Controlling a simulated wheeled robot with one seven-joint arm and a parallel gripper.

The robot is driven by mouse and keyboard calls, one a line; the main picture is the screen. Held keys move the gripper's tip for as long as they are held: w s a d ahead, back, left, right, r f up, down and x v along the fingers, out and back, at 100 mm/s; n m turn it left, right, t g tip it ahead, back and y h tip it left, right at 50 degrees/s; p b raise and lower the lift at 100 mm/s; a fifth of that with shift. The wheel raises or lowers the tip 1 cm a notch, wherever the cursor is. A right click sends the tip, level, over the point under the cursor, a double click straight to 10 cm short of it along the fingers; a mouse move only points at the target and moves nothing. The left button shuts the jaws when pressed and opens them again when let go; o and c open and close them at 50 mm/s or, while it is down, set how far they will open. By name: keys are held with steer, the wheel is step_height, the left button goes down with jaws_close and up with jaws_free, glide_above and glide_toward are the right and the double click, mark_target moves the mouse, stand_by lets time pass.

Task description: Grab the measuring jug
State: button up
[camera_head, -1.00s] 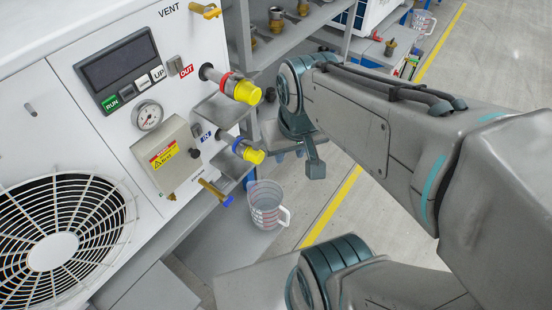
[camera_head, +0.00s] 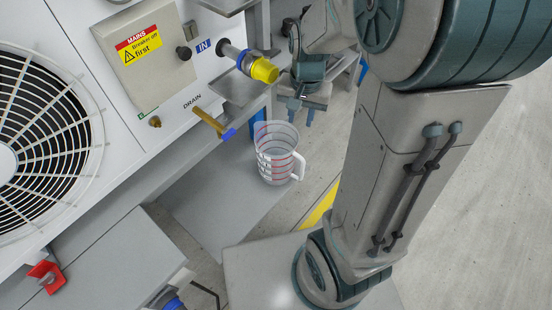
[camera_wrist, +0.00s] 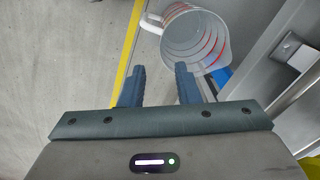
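The measuring jug (camera_head: 278,153) is clear with red markings and a white handle. It stands upright on a grey shelf (camera_head: 220,200) under the drain tap, its handle toward the right. In the wrist view the jug (camera_wrist: 195,38) is beyond my fingertips, with its handle at the upper left. My gripper (camera_head: 302,114) is behind and a little above the jug in the head view, fingers pointing down. The wrist view shows my gripper (camera_wrist: 160,72) with its two fingers apart and nothing between them. The jug is beyond the right finger, not between the fingers.
The drain tap (camera_head: 213,124) with a blue handle sticks out above the shelf, left of the jug. A yellow-capped IN port (camera_head: 263,70) juts out above. A yellow floor line (camera_head: 320,207) runs right of the shelf. Open floor (camera_head: 480,200) lies to the right.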

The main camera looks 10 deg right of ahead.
mark_target(282, 159)
steer(key=shift+m, duration=0.4)
steer(key=shift+w+d+f+b, duration=0.1)
steer(key=shift+w+f+b, duration=0.2)
steer(key=shift+f+b, duration=1.9)
steer(key=shift+w+a+f+b, duration=0.1)
steer(key=shift+w+f+b, duration=0.25)
steer(key=shift+f, duration=3.6)
steer(key=shift+w+d+f+b, duration=0.1)
steer(key=shift+w+f+b, duration=0.15)
steer(key=shift+f+b, duration=2)
steer(key=shift+f+p, duration=0.75)
steer(key=shift+p, duration=0.25)
steer(key=shift+c, duration=0.3)
jaws_close()
steer(key=shift+s, duration=0.15)
